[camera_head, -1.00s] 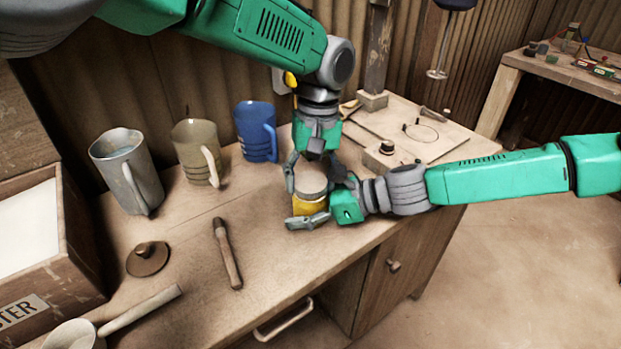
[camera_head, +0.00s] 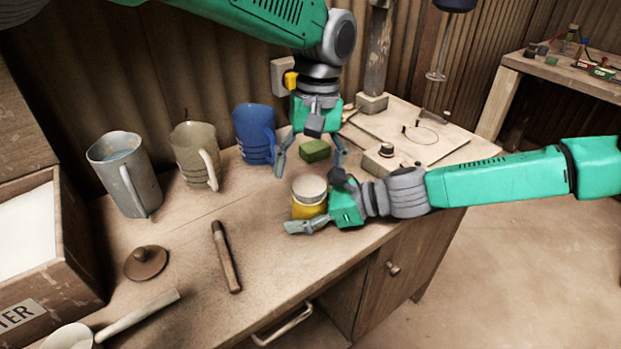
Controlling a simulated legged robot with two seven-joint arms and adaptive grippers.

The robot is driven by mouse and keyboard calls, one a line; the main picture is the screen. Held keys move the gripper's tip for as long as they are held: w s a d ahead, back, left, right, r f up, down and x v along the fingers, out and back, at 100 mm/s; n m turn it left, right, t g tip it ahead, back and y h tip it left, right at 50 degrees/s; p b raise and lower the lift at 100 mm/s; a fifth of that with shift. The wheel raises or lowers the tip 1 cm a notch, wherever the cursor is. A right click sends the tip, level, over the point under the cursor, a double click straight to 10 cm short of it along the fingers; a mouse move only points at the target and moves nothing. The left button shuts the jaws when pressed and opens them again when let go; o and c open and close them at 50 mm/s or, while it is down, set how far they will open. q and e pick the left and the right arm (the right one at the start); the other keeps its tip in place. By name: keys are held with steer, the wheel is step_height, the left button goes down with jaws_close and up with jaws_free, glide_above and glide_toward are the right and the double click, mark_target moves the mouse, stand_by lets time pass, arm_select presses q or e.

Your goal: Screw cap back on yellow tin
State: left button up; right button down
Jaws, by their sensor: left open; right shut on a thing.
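The yellow tin (camera_head: 308,209) stands upright near the right part of the bench, with a pale grey-white cap (camera_head: 309,187) on its top. I cannot tell how tightly the cap sits. My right gripper (camera_head: 322,207) comes in from the right, low at the bench, and is shut on the tin's sides. My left gripper (camera_head: 310,166) is above and behind the tin, pointing down, with its fingers spread and empty, clear of the cap.
A green block (camera_head: 314,151) lies behind the tin, between my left fingers in the picture. Blue (camera_head: 254,132), olive (camera_head: 190,156) and grey (camera_head: 122,172) jugs stand at the back left. A wooden-handled tool (camera_head: 226,256) and brown lid (camera_head: 146,262) lie in front. A board (camera_head: 415,128) lies right.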

mark_target(310, 185)
arm_select(q)
steer(key=shift+c, duration=0.9)
arm_select(e)
steer(key=shift+d+f, duration=0.1)
steer(key=shift+f, duration=0.1)
arm_select(q)
steer(key=n, duration=0.3)
steer(key=shift+s+a+r, duration=0.1)
steer(key=shift+s+r, duration=0.05)
steer(key=shift+r, duration=0.15)
steer(key=n, duration=0.1)
steer(key=r+n, duration=0.1)
steer(key=n, duration=0.1)
steer(key=shift+s, duration=0.1)
steer(key=n, duration=0.1)
steer(key=r+n, duration=0.1)
steer(key=n, duration=0.3)
steer(key=shift+r+t+h, duration=0.35)
steer(key=shift+t+h, duration=0.05)
steer(key=n, duration=0.1)
steer(key=r+n, duration=0.1)
steer(key=n, duration=0.1)
steer(key=shift+r+t, duration=0.2)
steer(key=shift+t, duration=0.1)
step_height(310, 185, down, 8)
steer(key=shift+f, duration=0.1)
